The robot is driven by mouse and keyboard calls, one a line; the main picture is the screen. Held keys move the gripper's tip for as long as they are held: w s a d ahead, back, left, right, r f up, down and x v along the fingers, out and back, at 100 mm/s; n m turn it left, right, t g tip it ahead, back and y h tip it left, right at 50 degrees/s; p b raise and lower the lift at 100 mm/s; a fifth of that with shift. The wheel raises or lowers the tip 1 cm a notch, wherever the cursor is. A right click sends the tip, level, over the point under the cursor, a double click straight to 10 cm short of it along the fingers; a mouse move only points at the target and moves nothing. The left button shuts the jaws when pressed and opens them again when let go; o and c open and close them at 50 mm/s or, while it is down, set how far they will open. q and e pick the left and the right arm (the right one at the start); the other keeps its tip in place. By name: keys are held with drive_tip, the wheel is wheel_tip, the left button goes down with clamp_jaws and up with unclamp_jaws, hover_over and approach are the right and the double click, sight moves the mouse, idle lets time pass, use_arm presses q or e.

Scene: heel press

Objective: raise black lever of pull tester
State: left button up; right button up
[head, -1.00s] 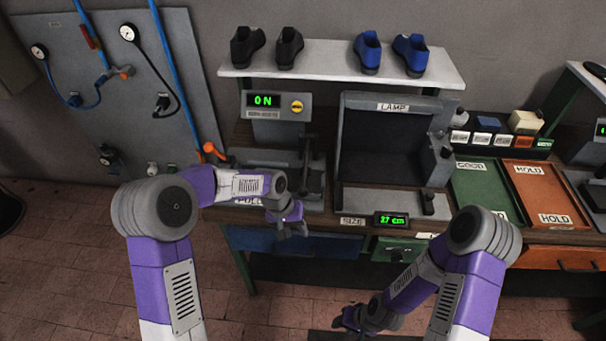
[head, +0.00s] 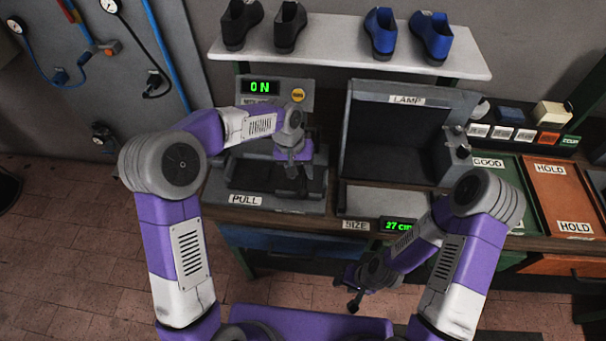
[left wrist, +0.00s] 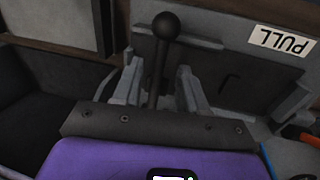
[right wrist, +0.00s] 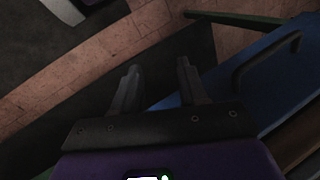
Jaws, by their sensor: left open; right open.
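My left gripper (head: 293,160) is open over the tester. In the left wrist view, the lever's shaft passes between its two fingers; I cannot tell whether they touch it. In the head view the gripper hides most of the lever. My right gripper (head: 354,287) is open and empty, low in front of the bench.
A lamp box (head: 390,140) stands right of the tester. A white shelf (head: 340,48) with black and blue shoes is above. A green GOOD tray (head: 515,200) and orange HOLD tray (head: 560,195) lie at the right. A blue drawer (right wrist: 245,75) is near my right gripper.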

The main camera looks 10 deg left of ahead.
sight(304, 179)
use_arm(q)
drive_tip(key=f, duration=0.3)
drive_tip(key=shift+w+d+f, duration=0.15)
drive_tip(key=shift+d+f, duration=0.05)
drive_tip(key=shift+d, duration=0.1)
drive_tip(key=shift+c, duration=0.2)
clamp_jaws()
